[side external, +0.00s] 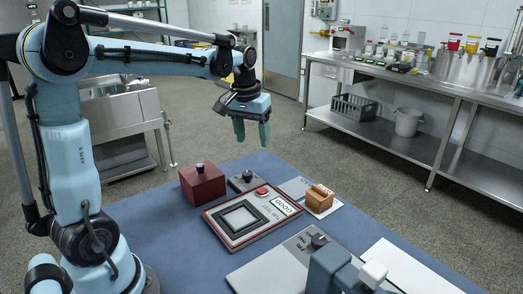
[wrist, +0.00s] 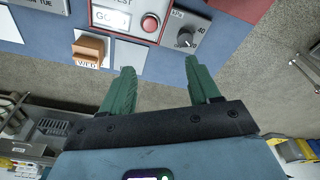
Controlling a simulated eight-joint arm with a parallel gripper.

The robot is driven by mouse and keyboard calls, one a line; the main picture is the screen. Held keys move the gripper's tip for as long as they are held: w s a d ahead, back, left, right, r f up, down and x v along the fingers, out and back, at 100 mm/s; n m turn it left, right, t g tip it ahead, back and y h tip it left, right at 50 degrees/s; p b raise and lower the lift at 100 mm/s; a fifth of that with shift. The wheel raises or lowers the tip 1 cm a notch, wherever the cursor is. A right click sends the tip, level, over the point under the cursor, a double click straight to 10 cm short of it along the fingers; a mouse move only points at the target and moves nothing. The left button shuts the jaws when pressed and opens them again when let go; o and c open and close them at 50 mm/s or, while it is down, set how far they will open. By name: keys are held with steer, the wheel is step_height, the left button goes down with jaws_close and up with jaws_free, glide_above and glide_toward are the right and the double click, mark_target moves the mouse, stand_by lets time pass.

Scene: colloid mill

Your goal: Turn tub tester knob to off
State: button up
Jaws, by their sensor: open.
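The tub tester is a red-framed panel (side external: 250,215) on the blue table, with a dark square frame, a display reading GOOD and a red button (side external: 262,190); its button end shows in the wrist view (wrist: 150,22). Beside it is a small grey box with a dark knob (side external: 246,176). In the wrist view this knob (wrist: 186,39) has a dial marked kPa and 40; its exact setting is too small to tell. My gripper (side external: 251,132) is open and empty, above the table's far side, apart from the knob. Its green fingers (wrist: 158,70) point toward the panel.
A red box with a black knob (side external: 202,180) stands left of the grey box. An orange-brown block (side external: 319,195) sits on a white plate right of the tester. A grey panel with another knob (side external: 318,240) lies nearer. A steel bench (side external: 420,85) stands behind.

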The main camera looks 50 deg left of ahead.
steer(key=n+g, duration=0.1)
steer(key=n, duration=0.1)
glide_above(247, 173)
steer(key=d, duration=0.1)
steer(key=f, duration=0.2)
steer(key=a, duration=0.1)
steer(key=shift+g+h, duration=0.3)
steer(key=shift+g, duration=0.1)
step_height(247, 173, down, 13)
steer(key=shift+r, duration=0.2)
steer(key=c, duration=1)
steer(key=shift+c, duration=0.2)
